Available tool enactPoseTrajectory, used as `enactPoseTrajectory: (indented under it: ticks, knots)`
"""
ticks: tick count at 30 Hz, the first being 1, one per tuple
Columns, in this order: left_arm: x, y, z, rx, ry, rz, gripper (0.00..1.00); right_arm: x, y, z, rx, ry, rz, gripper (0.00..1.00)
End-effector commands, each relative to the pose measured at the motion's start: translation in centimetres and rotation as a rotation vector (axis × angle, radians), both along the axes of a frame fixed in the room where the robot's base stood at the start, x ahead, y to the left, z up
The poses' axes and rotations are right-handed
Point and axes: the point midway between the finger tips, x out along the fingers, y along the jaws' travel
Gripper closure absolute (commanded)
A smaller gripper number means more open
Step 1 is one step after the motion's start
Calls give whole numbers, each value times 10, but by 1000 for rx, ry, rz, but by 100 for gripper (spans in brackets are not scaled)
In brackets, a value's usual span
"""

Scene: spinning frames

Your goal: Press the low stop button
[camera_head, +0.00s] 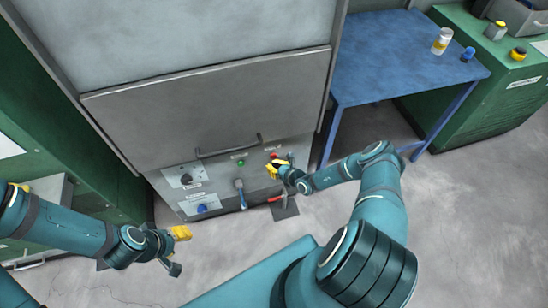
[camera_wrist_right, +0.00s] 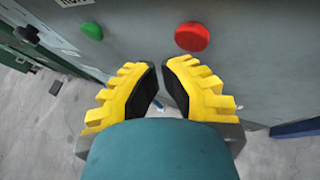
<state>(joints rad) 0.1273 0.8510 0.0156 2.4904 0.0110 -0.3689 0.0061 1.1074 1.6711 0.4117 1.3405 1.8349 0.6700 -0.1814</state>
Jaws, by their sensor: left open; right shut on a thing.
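The red stop button (camera_head: 274,155) is a round cap on the low grey panel of the machine. It is large in the right wrist view (camera_wrist_right: 192,37), in front of and slightly right of my fingertips, apart from them. My right gripper (camera_head: 279,166) is at the panel, just below the red button in the head view. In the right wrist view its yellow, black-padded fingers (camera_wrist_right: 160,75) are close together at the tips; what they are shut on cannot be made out. My left gripper (camera_head: 179,249) is open, away from the panel at lower left.
A green button (camera_head: 241,163) is left of the red one, also in the right wrist view (camera_wrist_right: 92,31). A handle bar (camera_head: 229,147) juts out above. A blue knob (camera_head: 202,208) is lower left. A blue table (camera_head: 392,58) stands right.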

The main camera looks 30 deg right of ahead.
Motion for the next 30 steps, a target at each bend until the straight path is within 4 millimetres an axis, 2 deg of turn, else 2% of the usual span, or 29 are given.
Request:
enactPoseTrajectory:
  ticks: [30]
  knots:
    - [0,0,-3,0,0,0,53,8,-2,0,0,0,0,100]
